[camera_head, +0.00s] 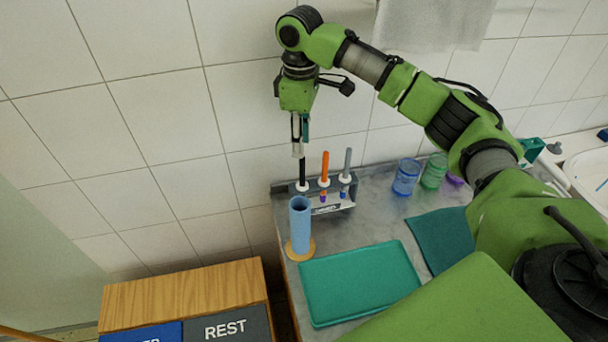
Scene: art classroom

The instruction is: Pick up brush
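A small grey rack (334,207) stands on the counter against the wall. It holds a black brush (304,172), an orange brush (325,166) and a grey brush (347,162) upright in a row. My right gripper (299,150) points down from above, with its fingertips at the top of the black brush. The fingers show nearly edge-on, so I cannot tell whether they are closed on the handle. My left gripper is not in view.
A blue cylinder (300,226) stands on a round wooden base in front of the rack. A teal tray (360,281) lies nearer. Blue (406,177) and green (434,171) cups stand to the right. A wooden box with a "REST" panel (228,327) is at lower left.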

